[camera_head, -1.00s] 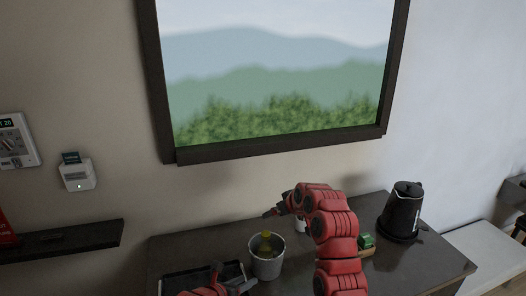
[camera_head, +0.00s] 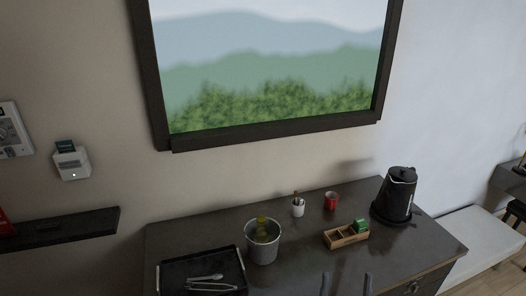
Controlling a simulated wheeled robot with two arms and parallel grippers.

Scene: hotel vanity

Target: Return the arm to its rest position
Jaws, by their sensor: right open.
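My right gripper (camera_head: 346,283) shows at the bottom edge, right of centre. Only its two dark fingertips are in view, spread apart with nothing between them. It is in front of the wooden caddy, apart from it. The rest of my right arm is out of view below. My left gripper is not in view.
The dark vanity top (camera_head: 300,247) holds a black tray (camera_head: 173,280) with tongs (camera_head: 207,278), a bucket (camera_head: 262,249) with a yellow-green bottle, a white cup (camera_head: 298,208), a red cup (camera_head: 331,201), a wooden caddy (camera_head: 338,240) and a black kettle (camera_head: 397,196).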

